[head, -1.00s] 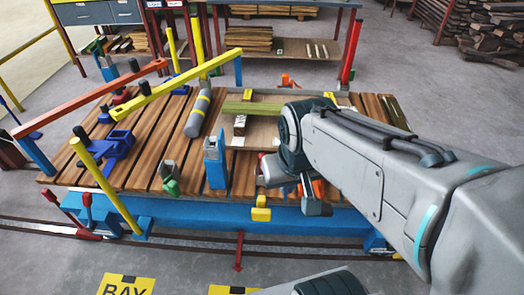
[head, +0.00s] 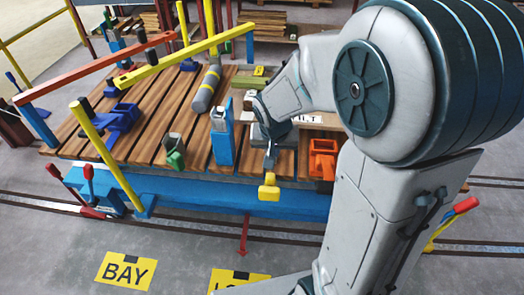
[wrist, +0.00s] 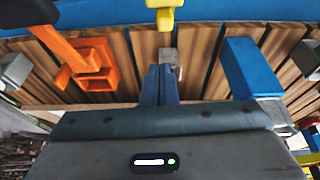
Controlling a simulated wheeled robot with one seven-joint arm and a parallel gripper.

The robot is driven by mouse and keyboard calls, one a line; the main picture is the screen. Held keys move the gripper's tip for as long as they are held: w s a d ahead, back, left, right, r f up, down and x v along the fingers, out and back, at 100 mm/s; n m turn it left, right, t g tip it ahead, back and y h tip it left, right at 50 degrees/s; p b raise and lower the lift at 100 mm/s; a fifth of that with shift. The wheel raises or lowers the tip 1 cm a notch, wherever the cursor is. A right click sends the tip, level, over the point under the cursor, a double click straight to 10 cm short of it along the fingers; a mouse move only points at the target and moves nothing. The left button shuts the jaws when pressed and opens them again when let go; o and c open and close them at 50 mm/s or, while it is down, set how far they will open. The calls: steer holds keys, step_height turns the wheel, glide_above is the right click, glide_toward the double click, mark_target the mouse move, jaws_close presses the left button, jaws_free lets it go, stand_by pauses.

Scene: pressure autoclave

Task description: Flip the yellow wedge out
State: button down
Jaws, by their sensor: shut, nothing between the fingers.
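The yellow wedge (head: 269,188) sits at the front edge of the wooden-slat table, against the blue side beam. In the wrist view it shows as a yellow piece (wrist: 164,12) at the top middle, cut off by the frame. My gripper (head: 269,152) is over the table edge just behind the wedge. In the wrist view its dark blue fingers (wrist: 160,72) are together and empty, pointing toward the wedge with a gap between. A small grey metal block (wrist: 169,58) lies just beyond the fingertips. Whether the fingers touch this block is unclear.
An orange bracket (head: 322,158) stands to the right of the wedge; it also shows in the wrist view (wrist: 92,68). A blue upright block (head: 222,140) and a green clamp (head: 175,155) stand to the left. A yellow post (head: 108,155) rises at the front left. My arm hides the table's right part.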

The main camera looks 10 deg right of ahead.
glide_above(270, 187)
steer(key=w, duration=0.2)
steer(key=f, duration=0.4)
steer(key=shift+s+a+f+b, duration=0.15)
steer(key=shift+s+a+b, duration=0.1)
steer(key=shift+b, duration=0.15)
steer(key=shift+f, duration=0.1)
steer(key=b+x, duration=0.1)
steer(key=x, duration=0.9)
steer(key=shift+w, duration=0.15)
